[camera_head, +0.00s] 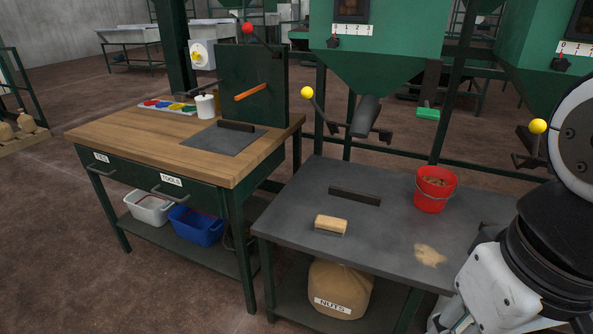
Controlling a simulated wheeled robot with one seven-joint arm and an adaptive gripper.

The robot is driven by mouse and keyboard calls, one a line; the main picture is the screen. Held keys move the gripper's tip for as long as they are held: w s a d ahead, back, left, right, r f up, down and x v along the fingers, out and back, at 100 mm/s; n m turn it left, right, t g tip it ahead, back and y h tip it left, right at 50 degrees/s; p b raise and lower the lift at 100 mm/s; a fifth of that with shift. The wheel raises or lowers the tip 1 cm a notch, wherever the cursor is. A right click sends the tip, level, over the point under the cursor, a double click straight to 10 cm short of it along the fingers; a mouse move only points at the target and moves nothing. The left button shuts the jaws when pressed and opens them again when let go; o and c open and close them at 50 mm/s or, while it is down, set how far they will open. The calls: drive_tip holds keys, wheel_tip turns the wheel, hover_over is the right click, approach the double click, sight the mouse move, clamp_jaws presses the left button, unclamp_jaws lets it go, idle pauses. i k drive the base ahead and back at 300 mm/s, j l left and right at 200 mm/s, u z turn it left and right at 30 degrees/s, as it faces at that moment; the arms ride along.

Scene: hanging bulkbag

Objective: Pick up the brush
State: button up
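The brush (331,224) looks like a pale wooden block with a lighter lower part. It lies on the dark grey table (290,217), left of the middle and near the front edge. Nothing touches it. Part of my arm shows at the right edge of the view, to the right of the brush and apart from it. My gripper is out of view, so its state does not show.
A dark bar (354,196) lies behind the brush. A red bucket (436,190) with brown contents and a tan powder patch (430,256) are to its right. A sack marked NUTS (340,289) is below. A wooden workbench (120,131) stands left.

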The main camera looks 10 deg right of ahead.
sight(329, 225)
drive_tip(key=i+l+u, duration=0.45)
drive_tip(key=l, duration=0.15)
drive_tip(key=l+u, duration=0.2)
drive_tip(key=i+l+u, duration=0.25)
drive_tip(key=l, duration=0.2)
drive_tip(key=k, duration=0.1)
